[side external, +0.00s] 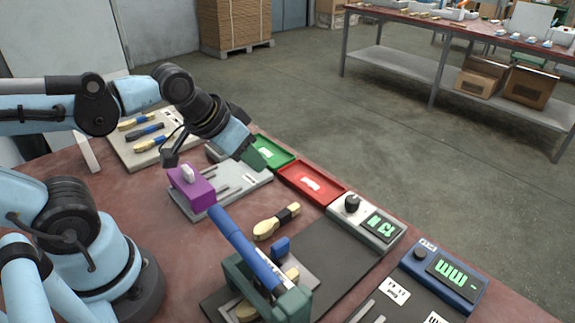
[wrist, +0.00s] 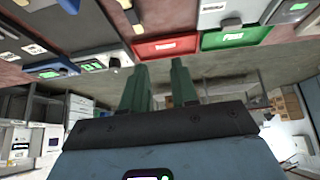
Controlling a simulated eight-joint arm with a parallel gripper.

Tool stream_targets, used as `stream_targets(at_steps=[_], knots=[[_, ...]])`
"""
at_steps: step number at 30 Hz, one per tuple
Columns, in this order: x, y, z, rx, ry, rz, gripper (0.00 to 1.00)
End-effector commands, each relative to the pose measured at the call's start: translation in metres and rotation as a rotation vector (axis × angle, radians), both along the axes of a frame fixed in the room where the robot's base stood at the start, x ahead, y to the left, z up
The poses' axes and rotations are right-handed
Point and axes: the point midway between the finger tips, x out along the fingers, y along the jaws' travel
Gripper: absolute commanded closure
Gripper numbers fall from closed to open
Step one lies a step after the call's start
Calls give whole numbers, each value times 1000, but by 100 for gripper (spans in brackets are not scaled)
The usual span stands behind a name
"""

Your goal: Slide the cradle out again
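A grey plate with a blue upright grip (side external: 281,246) sits at the green press (side external: 238,272) in the side view; I take this to be the cradle. Pale wooden pieces show beneath the press, partly hidden by its frame and its long blue lever (side external: 240,245). My gripper (side external: 254,158) is raised by the green tray (side external: 273,154), well away from the press. In the wrist view my gripper's two green fingers (wrist: 160,70) stand apart with nothing between them, so it is open. I cannot make out the press in the wrist view.
A purple block (side external: 192,189) with a white knob stands on a grey railed base. A red tray (side external: 311,184), a grey dial box (side external: 365,222) and a blue display box (side external: 444,275) line the far edge. A loose wooden piece (side external: 268,226) lies behind the press.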

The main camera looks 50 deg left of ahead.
Motion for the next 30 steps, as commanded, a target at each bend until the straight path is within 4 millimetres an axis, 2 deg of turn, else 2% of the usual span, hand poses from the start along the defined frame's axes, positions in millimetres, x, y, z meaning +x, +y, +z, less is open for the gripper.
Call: stream_targets(at_steps=[3, 9, 13, 18, 22, 30], knots=[[0, -28, 4, -31, 123, -21, 57], [-10, -79, 10, -33, 379, -26, 57], [-19, -101, 13, -4, 496, -16, 57], [-24, -113, 15, 20, 562, -3, 57], [-25, -114, 9, 23, 569, 0, 57], [-25, -114, -22, 22, 567, 0, 57]])
